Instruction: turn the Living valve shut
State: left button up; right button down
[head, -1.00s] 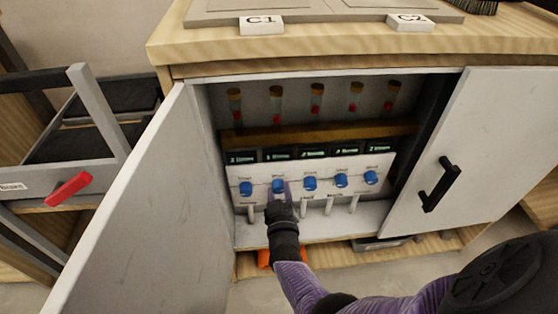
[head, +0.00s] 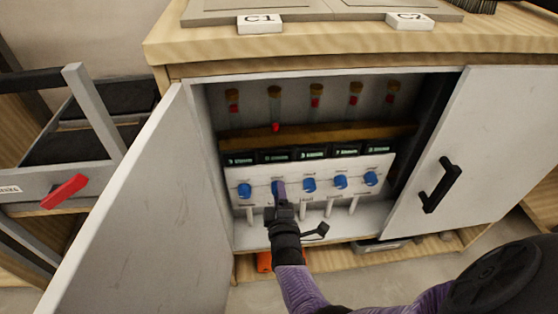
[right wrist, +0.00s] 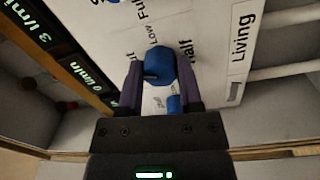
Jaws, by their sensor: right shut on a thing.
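The white valve panel (head: 323,178) inside the open cabinet carries a row of blue knobs. My right gripper (head: 283,197) is at the second knob from the left. In the right wrist view, my right gripper (right wrist: 161,72) has its two fingers on either side of that blue knob (right wrist: 160,64) and is shut on it. The label Living (right wrist: 240,38) stands beside this knob. Marks such as Low and Half surround it, partly covered. The nearest display (right wrist: 86,76) reads 0 l/min. In the head view, the second tube's red float (head: 276,127) sits at the bottom. My left gripper is not in view.
Neighbouring knobs (head: 245,190) (head: 309,184) sit close on both sides. White pipes (head: 329,206) run below the panel. The open left door (head: 150,205) and right door (head: 465,150) flank the opening. A drawer unit with a red handle (head: 64,191) stands at left.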

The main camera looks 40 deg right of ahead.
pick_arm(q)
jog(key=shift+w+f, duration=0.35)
pick_arm(e)
jog(key=n, duration=0.4)
jog(key=shift+n, duration=0.3)
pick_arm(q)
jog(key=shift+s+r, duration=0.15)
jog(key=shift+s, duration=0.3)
